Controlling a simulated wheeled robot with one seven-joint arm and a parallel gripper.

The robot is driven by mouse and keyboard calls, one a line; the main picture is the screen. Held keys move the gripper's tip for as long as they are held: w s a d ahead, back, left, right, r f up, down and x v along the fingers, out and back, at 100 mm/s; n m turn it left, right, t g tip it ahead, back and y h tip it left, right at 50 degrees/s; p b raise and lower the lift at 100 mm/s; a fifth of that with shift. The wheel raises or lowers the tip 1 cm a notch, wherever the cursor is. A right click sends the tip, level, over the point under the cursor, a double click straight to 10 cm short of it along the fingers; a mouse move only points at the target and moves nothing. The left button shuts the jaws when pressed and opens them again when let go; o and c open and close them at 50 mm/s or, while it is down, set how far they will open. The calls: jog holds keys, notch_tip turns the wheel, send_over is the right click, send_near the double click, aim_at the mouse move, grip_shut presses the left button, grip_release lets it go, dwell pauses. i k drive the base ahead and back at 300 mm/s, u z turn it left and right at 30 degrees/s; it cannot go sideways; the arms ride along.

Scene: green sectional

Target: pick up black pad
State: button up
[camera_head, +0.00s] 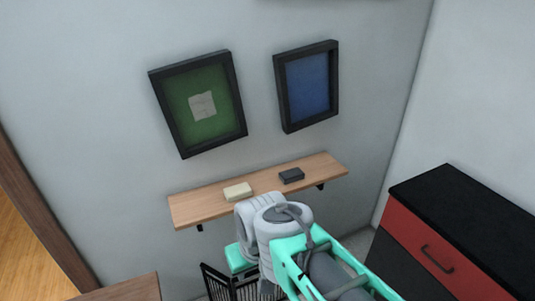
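The black pad (291,175) is a small dark block lying flat on the right part of a wooden wall shelf (213,204). It is fully visible, and nothing touches it from above. My grey and turquoise arm rises from the bottom of the head view, in front of and below the shelf. The fingers of my gripper do not show, so its opening and anything in it cannot be seen.
A cream block (238,191) lies left of the pad on the shelf. Framed green (203,104) and blue (307,86) pictures hang above. A black and red cabinet (455,235) stands at right. A black wire rack (217,284) is below the shelf.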

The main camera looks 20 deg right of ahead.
aim_at(294, 175)
jog(key=z, duration=1.7)
jog(key=i, duration=1.5)
jog(key=u, duration=3.8)
